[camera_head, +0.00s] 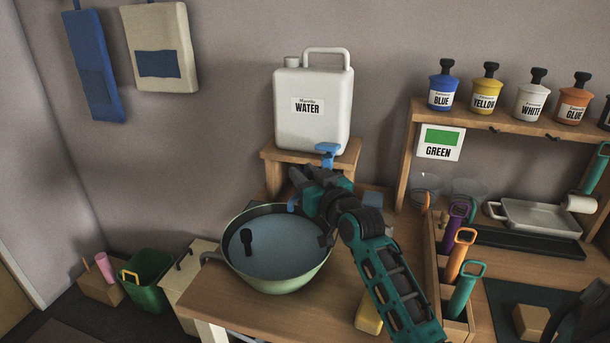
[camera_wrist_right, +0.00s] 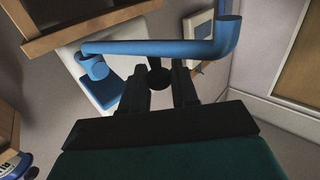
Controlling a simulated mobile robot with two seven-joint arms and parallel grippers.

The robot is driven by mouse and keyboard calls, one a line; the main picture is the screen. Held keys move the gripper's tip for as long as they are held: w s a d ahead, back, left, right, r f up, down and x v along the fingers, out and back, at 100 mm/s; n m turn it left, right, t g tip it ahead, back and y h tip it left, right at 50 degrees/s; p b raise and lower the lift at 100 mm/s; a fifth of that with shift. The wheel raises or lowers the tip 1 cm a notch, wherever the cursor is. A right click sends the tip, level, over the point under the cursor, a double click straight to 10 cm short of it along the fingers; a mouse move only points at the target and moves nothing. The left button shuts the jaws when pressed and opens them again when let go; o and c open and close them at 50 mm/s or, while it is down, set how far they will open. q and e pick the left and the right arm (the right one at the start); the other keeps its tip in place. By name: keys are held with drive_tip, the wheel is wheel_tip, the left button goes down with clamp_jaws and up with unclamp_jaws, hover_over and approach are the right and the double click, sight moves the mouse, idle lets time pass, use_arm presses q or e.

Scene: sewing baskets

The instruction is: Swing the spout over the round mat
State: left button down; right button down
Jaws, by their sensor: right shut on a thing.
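The white water jug (camera_head: 312,112) stands on a small wooden stand, with a blue tap (camera_head: 327,149) at its lower front. The blue spout (camera_wrist_right: 150,47) crosses the right wrist view as a pipe with a bent end. In the head view only a bit of its blue end (camera_head: 292,204) shows, over the green bowl. My right gripper (camera_head: 298,180) is shut on a small dark knob (camera_wrist_right: 159,78) at the spout; the wrist view shows the knob between the fingers. I cannot make out a round mat.
The wide green bowl (camera_head: 275,283) stands on the wooden table (camera_head: 215,300) below my gripper. A wooden rack (camera_head: 457,326) with coloured handles stands right of my forearm. A shelf (camera_head: 510,125) with labelled bottles is at upper right. A green bin (camera_head: 147,290) stands on the floor at left.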

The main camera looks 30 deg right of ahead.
drive_tip(key=shift+d, duration=0.1)
drive_tip(key=shift+s+d+n+y+b, duration=0.2)
drive_tip(key=shift+s+n+y+b, duration=0.1)
drive_tip(key=shift+y+b, duration=0.15)
drive_tip(key=shift+s+r+n+y+b, duration=0.1)
drive_tip(key=shift+s+n+y+b, duration=0.25)
drive_tip(key=shift+y, duration=0.3)
drive_tip(key=c, duration=1.1)
unclamp_jaws()
drive_tip(key=shift+o, duration=0.2)
drive_tip(key=s, duration=1.2)
drive_tip(key=shift+s+d, duration=0.4)
drive_tip(key=shift+d, duration=0.05)
